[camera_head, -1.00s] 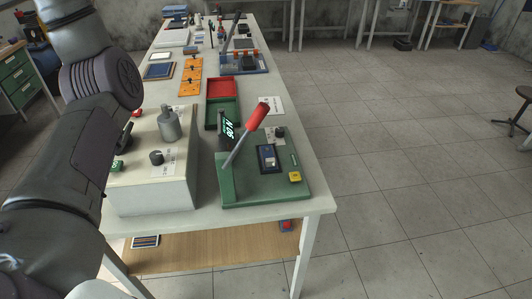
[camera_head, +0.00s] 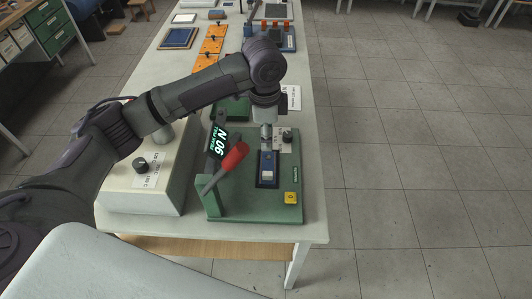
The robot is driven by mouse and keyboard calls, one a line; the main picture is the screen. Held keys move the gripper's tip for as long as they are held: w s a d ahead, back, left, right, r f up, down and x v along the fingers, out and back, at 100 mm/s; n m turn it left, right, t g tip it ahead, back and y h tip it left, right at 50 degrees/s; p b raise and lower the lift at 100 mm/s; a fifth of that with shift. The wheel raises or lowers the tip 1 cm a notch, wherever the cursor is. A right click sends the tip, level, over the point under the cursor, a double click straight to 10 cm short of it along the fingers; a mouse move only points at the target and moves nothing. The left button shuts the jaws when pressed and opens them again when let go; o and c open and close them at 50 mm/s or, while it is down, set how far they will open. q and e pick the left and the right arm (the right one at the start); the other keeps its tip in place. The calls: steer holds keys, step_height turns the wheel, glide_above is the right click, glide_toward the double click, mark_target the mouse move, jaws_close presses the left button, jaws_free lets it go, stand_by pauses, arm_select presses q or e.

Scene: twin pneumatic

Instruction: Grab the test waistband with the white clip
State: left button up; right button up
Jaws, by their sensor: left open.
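No waistband or white clip can be made out for certain. My left gripper (camera_head: 267,143) reaches in from the left and points down over a green test base (camera_head: 238,205); its fingers are small and partly hidden. Just below it, a small blue and white piece (camera_head: 267,169) sits in a dark frame on the base. I cannot tell whether the fingers touch it. A lever with a red handle (camera_head: 234,157) leans up to the right at the base's left side, beside a lit display (camera_head: 217,140). My right gripper is not in view.
A yellow button (camera_head: 290,197) and a black knob (camera_head: 287,136) are on the green base. A cream box with a knob (camera_head: 140,164) stands to the left, under my arm. Orange plates (camera_head: 212,40) lie farther back. Floor at the right is clear.

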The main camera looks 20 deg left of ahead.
arm_select(q)
steer(key=p, duration=0.1)
glide_toward(264, 173)
steer(key=shift+w+d+g, duration=0.2)
steer(key=shift+w+g, duration=0.05)
steer(key=shift+g, duration=0.15)
step_height(264, 173, down, 4)
steer(key=shift+a+p, duration=0.1)
steer(key=shift+p, duration=0.3)
steer(key=shift+w+f, duration=0.1)
steer(key=shift+f, duration=0.45)
step_height(264, 173, down, 4)
steer(key=p, duration=0.2)
steer(key=shift+f+p, duration=0.15)
steer(key=shift+p, duration=0.15)
steer(key=shift+f, duration=0.35)
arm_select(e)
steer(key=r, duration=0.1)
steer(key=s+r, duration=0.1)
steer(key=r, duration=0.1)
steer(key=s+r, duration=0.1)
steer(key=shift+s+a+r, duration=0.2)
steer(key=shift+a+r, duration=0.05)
arm_select(q)
jaws_close()
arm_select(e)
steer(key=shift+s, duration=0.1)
